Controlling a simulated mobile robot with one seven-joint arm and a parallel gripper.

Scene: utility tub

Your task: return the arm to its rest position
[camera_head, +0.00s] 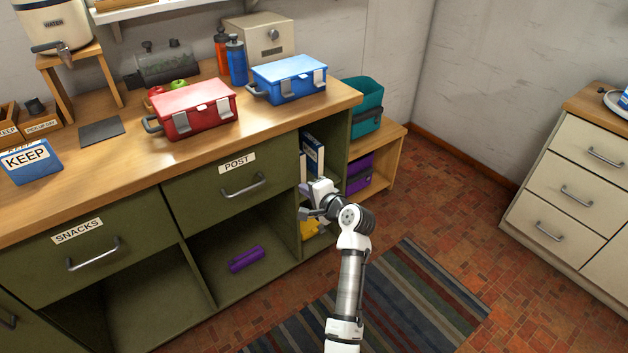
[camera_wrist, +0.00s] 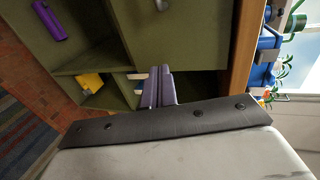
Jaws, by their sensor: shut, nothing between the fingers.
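My arm reaches up from the bottom of the head view, bent at the wrist. My gripper (camera_head: 307,197) is in front of the right end of the green cabinet (camera_head: 205,265), beside the narrow open shelves and below the counter edge. In the wrist view its two fingers (camera_wrist: 160,86) lie together, with nothing held between them. The gripper hides part of the narrow shelves. Whether it touches the cabinet I cannot tell.
A red box (camera_head: 194,110) and a blue box (camera_head: 288,80) stand on the counter (camera_head: 120,165). A purple roll (camera_head: 246,259) lies in a lower compartment. A low shelf (camera_head: 385,150) holds a teal bin (camera_head: 366,107). A striped rug (camera_head: 400,300) covers open floor.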

